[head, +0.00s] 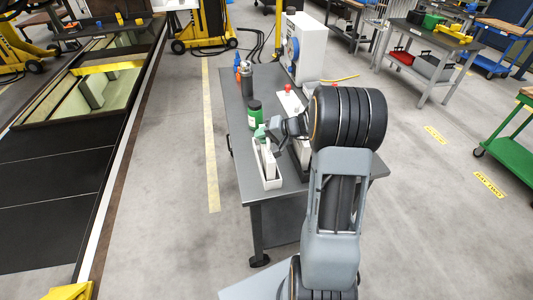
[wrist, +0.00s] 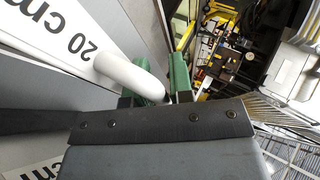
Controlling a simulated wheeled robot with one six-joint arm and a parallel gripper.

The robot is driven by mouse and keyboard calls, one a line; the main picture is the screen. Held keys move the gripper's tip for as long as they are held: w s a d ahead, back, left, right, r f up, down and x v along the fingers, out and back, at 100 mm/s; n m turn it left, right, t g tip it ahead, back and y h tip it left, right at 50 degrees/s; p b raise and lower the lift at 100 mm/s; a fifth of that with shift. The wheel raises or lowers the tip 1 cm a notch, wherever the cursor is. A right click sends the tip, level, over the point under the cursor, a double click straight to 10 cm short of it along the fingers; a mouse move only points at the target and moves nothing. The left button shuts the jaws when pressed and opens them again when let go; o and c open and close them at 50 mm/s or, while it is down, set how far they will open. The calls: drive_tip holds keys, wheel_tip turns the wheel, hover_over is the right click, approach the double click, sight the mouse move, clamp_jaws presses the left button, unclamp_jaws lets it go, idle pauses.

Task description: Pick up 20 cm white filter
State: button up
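The white 20 cm filter (wrist: 62,32), a pale plate with black "20 cm" lettering and a rounded white handle, fills the upper left of the wrist view. My gripper (wrist: 155,92) has green fingers, one on each side of the handle's near end. Whether they press on it I cannot tell. In the head view my gripper (head: 262,134) is just above a white tray (head: 270,184) on the grey table, where pale plates (head: 268,160) stand upright. My arm hides part of this area.
A second plate with "cm" lettering (wrist: 40,170) shows at the wrist view's lower left. The floor left of the table is clear.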

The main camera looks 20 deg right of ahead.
drive_tip(key=shift+c, duration=0.4)
clamp_jaws()
